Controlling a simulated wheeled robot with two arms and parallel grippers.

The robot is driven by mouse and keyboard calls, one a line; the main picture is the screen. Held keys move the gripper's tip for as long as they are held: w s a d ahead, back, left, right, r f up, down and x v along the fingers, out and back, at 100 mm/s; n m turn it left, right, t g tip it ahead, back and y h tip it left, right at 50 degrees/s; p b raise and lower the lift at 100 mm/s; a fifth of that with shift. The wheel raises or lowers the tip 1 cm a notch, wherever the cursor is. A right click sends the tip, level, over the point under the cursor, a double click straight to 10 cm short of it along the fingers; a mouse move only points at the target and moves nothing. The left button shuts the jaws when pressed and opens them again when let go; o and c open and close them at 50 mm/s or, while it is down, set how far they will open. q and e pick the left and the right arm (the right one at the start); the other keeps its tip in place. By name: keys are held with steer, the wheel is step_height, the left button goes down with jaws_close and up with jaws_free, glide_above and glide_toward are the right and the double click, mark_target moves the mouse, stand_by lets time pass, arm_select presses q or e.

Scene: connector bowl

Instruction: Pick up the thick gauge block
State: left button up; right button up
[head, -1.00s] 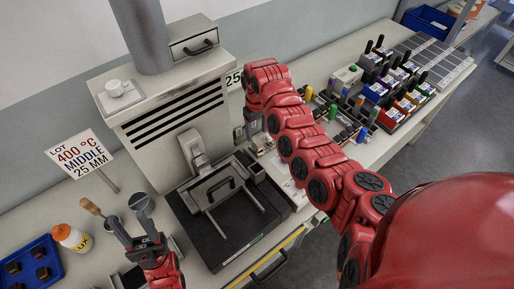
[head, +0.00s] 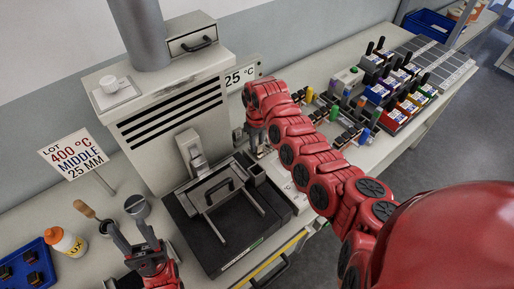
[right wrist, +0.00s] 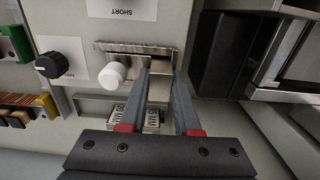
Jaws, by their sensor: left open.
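In the right wrist view, two small grey blocks with white "MM" labels sit side by side in a pale slot. The left block (right wrist: 117,111) is left of my fingers, and the other block (right wrist: 152,119) shows between them. I cannot tell which is the thick one. My right gripper (right wrist: 162,72) points down, its fingers apart with nothing clearly held; in the head view it (head: 256,148) is partly hidden by its arm. My left gripper (head: 128,232) is open and empty near the front edge of the bench.
A metal fixture with a white knob (right wrist: 112,75) is close beside the right fingers. A black knob (right wrist: 52,64) is further left. The grey furnace (head: 175,110) and its black tray (head: 228,232) stand between my arms. A white bottle (head: 68,243) and blue tray (head: 28,268) are at left.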

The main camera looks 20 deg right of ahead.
jaws_close()
stand_by(1.0)
